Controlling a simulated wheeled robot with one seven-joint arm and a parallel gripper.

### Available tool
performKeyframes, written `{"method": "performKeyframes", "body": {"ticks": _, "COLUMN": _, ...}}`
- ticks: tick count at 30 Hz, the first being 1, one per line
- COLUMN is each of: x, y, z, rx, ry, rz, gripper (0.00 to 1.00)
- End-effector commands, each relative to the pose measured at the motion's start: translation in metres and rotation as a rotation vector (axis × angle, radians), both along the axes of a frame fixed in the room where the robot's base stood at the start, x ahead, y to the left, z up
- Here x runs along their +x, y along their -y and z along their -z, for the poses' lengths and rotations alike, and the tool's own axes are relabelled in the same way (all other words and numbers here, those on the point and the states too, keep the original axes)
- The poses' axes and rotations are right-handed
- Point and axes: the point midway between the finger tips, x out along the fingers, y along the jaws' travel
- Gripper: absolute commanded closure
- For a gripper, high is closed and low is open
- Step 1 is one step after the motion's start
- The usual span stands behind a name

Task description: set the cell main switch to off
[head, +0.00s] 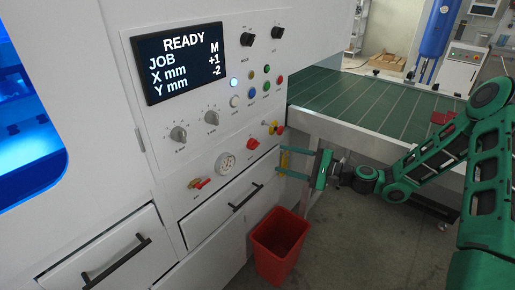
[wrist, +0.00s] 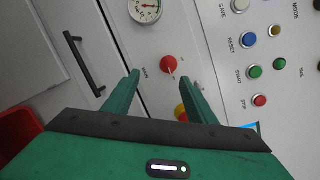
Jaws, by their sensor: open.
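A red knob with a pale pointer mark (wrist: 168,63), likely the cell main switch, sits on the white front panel in the wrist view. It also shows in the head view (head: 253,143), between the dial gauge and the yellow-and-red button. The lettering beside it is too small to read surely, and I cannot tell its set position. My gripper (head: 280,160) is open and empty, to the right of and a little below the knob in the head view. In the wrist view the fingertips (wrist: 155,76) spread just below the knob, apart from it.
A dial gauge (head: 227,165) and a yellow-and-red button (wrist: 182,112) flank the knob. A red-handled valve (head: 200,183) and a drawer handle (head: 246,198) are lower. A red bin (head: 278,245) stands on the floor below. A green slatted table (head: 360,100) lies behind my arm.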

Motion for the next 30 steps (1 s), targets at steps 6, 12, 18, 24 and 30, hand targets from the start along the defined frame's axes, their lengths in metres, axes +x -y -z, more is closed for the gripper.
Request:
{"method": "performKeyframes", "body": {"ticks": 6, "x": 0.012, "y": 0.001, "z": -0.007, "rx": 0.086, "ry": -0.020, "rz": 0.044, "gripper": 0.49}}
{"method": "performKeyframes", "body": {"ticks": 12, "x": 0.022, "y": -0.017, "z": -0.006, "rx": 0.084, "ry": -0.020, "rz": 0.042, "gripper": 0.49}}
{"method": "performKeyframes", "body": {"ticks": 18, "x": 0.040, "y": -0.048, "z": -0.007, "rx": 0.084, "ry": -0.019, "rz": 0.042, "gripper": 0.49}}
{"method": "performKeyframes", "body": {"ticks": 24, "x": 0.055, "y": -0.074, "z": -0.006, "rx": 0.083, "ry": -0.020, "rz": 0.043, "gripper": 0.49}}
{"method": "performKeyframes", "body": {"ticks": 30, "x": 0.063, "y": -0.088, "z": -0.006, "rx": 0.083, "ry": -0.020, "rz": 0.043, "gripper": 0.49}}
